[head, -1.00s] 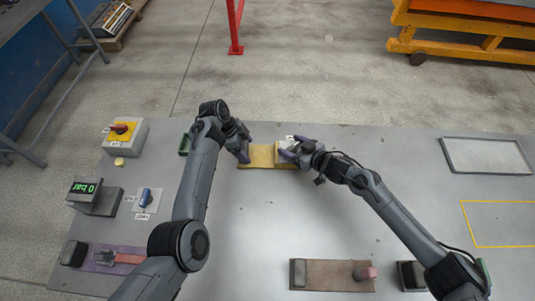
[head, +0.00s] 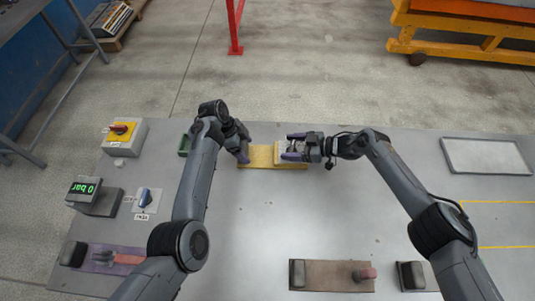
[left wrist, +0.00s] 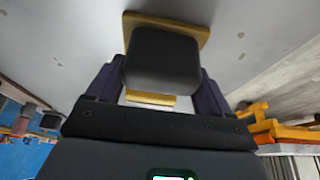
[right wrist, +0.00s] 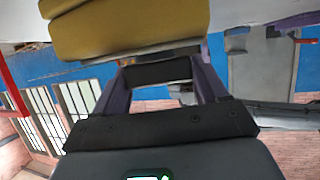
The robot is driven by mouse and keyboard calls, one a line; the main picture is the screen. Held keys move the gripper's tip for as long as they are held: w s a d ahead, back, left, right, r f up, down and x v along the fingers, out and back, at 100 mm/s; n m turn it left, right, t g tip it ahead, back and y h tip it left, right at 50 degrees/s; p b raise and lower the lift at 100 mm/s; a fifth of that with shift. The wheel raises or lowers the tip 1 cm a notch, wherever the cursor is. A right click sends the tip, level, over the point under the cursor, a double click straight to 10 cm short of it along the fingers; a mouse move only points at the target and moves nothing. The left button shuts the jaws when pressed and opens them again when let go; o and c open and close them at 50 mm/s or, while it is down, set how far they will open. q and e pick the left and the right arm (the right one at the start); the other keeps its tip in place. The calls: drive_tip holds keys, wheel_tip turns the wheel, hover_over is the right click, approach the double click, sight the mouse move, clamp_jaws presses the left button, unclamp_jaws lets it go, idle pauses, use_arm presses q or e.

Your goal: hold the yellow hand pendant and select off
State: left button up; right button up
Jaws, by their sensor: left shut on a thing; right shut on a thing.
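In the left wrist view a dark block (left wrist: 163,62) sits between the fingers, in front of yellow parts. My right gripper (head: 289,147) is at the pale right end, its fingers shut on a small part that I take to be the pendant's selector; its position cannot be read. The pendant's yellow body (right wrist: 130,25) also shows in the right wrist view.
A grey box with a yellow plate and red knob (head: 121,129), a green "0 bar" display (head: 84,188) and a blue-handled valve (head: 146,197) stand at left. A brown mat (head: 330,276) lies in front, a pale tray (head: 487,155) at right. The table's middle is clear.

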use_arm(q)
drive_tip(key=shift+w+d+r, duration=0.1)
drive_tip(key=shift+d, duration=0.1)
use_arm(e)
drive_tip(key=shift+s+a+f+n+g, duration=0.15)
drive_tip(key=shift+a+f+n+g, duration=0.2)
drive_tip(key=shift+n+g, duration=0.2)
drive_tip(key=shift+w+d+n+g, duration=0.2)
drive_tip(key=shift+d+n+g, duration=0.05)
drive_tip(key=shift+n+g, duration=0.25)
use_arm(q)
drive_tip(key=shift+s, duration=0.2)
use_arm(e)
drive_tip(key=shift+s+d+r+n+g, duration=0.1)
drive_tip(key=shift+r+n+g, duration=0.2)
drive_tip(key=shift+n+g, duration=0.2)
use_arm(q)
drive_tip(key=shift+a, duration=0.25)
use_arm(e)
drive_tip(key=shift+r, duration=0.15)
drive_tip(key=o, duration=1)
use_arm(q)
drive_tip(key=shift+d, duration=0.1)
use_arm(e)
drive_tip(key=v, duration=1.2)
